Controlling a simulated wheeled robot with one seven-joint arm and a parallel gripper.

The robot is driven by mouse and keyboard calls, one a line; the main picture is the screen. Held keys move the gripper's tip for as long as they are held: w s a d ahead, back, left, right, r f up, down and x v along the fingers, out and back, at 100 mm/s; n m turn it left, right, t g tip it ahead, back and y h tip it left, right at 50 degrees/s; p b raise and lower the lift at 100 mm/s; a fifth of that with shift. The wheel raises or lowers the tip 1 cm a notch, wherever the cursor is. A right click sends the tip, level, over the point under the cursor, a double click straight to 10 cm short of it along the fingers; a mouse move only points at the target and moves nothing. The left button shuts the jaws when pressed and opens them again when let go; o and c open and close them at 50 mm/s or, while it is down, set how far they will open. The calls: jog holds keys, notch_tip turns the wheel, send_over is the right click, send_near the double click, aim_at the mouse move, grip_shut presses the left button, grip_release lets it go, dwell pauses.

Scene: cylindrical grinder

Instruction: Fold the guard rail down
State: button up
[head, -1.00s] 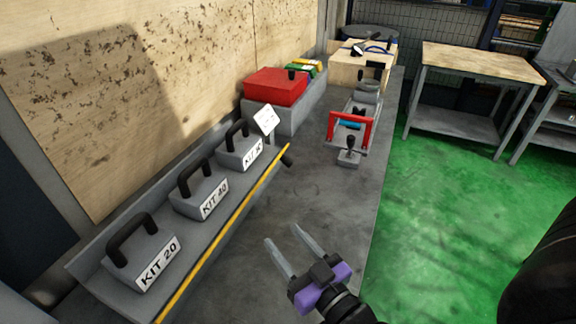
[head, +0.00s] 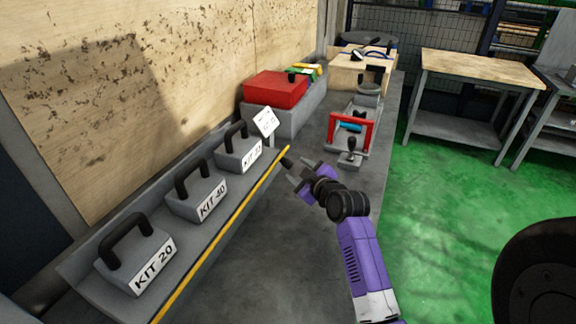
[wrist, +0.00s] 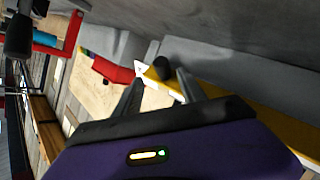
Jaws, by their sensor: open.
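The guard rail (head: 232,208) is a yellow bar along the front edge of the grey shelf that holds the kit boxes. A black knob (head: 287,160) sits at its far right end. My gripper (head: 298,171) is open and close to this knob, just in front of it. In the wrist view, the knob (wrist: 163,68) appears between and just beyond my two fingertips (wrist: 158,84), nearer the right finger. The yellow rail (wrist: 245,118) runs off to the lower right there, partly hidden by my gripper. I cannot tell whether a finger touches the knob.
Grey kit boxes with black handles, such as KIT 20 (head: 135,255) and KIT 40 (head: 196,195), stand behind the rail. A white sign (head: 264,122) stands near the knob. A red-framed device (head: 351,131) stands farther back on the bench. Bare bench top lies in front of the shelf.

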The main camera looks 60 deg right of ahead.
aim_at(290, 166)
jog(key=shift+w+f+n, duration=0.15)
jog(key=shift+f+n, duration=0.05)
jog(key=shift+n, duration=0.1)
jog(key=x, duration=0.7)
jog(key=shift+w+d+f+p, duration=0.1)
jog(key=shift+w+p, duration=0.05)
jog(key=shift+p, duration=0.2)
grip_shut()
